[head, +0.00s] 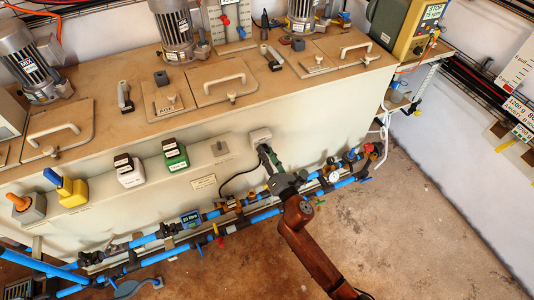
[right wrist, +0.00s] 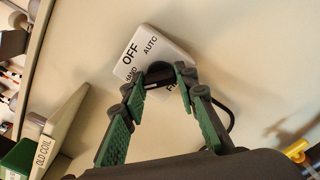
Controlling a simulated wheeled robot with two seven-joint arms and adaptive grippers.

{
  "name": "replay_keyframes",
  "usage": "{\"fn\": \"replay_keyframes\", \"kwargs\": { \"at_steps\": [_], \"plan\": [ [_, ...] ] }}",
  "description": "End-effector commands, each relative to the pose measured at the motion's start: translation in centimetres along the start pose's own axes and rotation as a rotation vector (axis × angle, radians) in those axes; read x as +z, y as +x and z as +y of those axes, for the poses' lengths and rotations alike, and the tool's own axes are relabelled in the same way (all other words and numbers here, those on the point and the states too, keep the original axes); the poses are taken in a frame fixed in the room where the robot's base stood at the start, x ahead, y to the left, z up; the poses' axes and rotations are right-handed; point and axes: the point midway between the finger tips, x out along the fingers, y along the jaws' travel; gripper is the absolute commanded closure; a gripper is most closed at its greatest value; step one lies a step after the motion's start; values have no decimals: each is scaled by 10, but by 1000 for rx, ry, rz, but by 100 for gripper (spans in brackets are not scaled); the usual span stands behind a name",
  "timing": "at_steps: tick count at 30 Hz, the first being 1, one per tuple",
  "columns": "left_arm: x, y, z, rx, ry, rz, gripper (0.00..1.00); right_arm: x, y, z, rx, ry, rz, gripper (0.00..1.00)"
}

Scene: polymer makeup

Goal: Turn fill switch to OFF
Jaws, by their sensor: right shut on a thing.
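The fill switch is a white box (head: 260,136) on the front wall of the tank. In the right wrist view its face (right wrist: 168,47) reads OFF, AUTO and HAND, with another label starting "FI" partly covered. Its dark knob (right wrist: 160,72) sits between the fingertips of my right gripper (right wrist: 158,80). The gripper, with green finger pads, is shut on the knob. In the head view my right gripper (head: 266,155) reaches up to the box from below. The fingers hide part of the knob, so I cannot tell which way it points. My left gripper is not in view.
Blue pipes (head: 265,216) with valves run below. A black cable hangs beside the switch. The floor at right (head: 430,235) is clear.

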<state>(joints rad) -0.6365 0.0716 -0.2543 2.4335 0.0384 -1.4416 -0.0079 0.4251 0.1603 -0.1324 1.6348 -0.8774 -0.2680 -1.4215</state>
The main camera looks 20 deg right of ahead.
Motion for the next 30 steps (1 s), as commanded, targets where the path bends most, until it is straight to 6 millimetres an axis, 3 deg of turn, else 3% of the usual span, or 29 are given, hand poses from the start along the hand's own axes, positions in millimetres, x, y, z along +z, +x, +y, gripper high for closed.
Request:
{"fn": "replay_keyframes", "kwargs": {
  "at_steps": [5, 14, 27, 30],
  "plan": [
    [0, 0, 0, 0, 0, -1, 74, 0, 0, 0, -1, 0, 0, 96],
    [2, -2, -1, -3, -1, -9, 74, 0, 0, 0, -1, 38, 0, 97],
    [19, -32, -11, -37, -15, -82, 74, 1, 0, 1, 0, 349, -1, 97],
    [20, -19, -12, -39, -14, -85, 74, 1, 0, 1, -1, 440, -1, 97]
  ]
}}
